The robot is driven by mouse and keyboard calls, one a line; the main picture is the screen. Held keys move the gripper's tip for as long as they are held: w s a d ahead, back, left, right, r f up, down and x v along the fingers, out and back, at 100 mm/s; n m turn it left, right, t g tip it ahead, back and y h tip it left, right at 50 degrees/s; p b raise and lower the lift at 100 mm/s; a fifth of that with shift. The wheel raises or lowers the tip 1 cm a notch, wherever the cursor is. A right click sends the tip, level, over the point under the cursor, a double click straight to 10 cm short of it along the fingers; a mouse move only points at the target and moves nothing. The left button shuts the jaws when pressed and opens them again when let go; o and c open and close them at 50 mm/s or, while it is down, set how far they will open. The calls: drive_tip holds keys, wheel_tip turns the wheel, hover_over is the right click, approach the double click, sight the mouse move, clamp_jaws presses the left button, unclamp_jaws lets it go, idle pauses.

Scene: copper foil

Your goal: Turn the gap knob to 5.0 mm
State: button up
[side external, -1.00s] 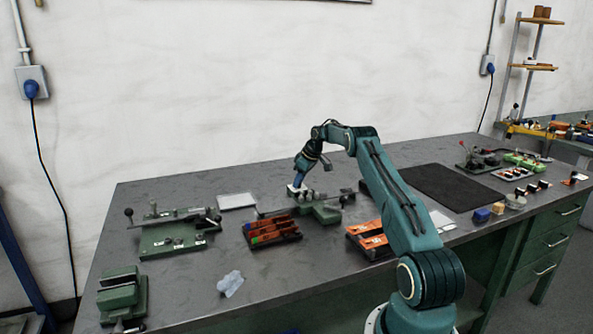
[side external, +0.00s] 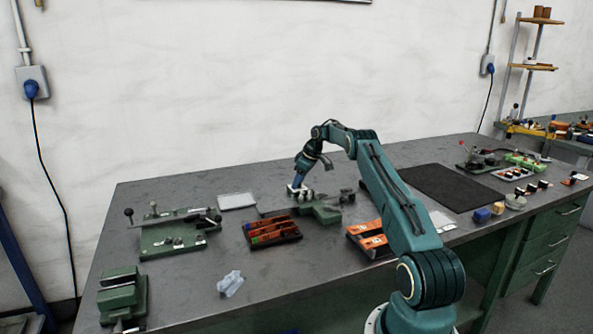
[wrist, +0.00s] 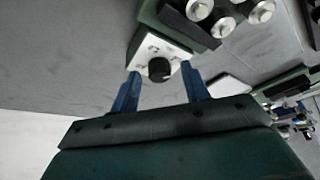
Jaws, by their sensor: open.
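The gap knob (wrist: 159,69) is a round black knob on a white plate (wrist: 151,50) at the end of a green fixture (wrist: 178,30) in the wrist view. My gripper (wrist: 161,80) has two blue fingers, open, one on each side of the plate, with the knob between them and a clear space on either side. Markings on the plate are too small to read. In the side external view my gripper (side external: 298,188) is low over the white end of the green fixture (side external: 322,212), and the knob is too small to make out there.
Metal cylinders (wrist: 223,27) stand on the fixture close to the plate. An orange-sectioned tray (side external: 272,231) lies in front of the fixture. A second green fixture (side external: 172,238) stands to the left, and a black mat (side external: 452,190) lies to the right.

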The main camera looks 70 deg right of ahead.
drive_tip(key=shift+r, duration=0.1)
drive_tip(key=v, duration=1.1)
drive_tip(key=shift+s+r, duration=0.25)
drive_tip(key=shift+r, duration=0.1)
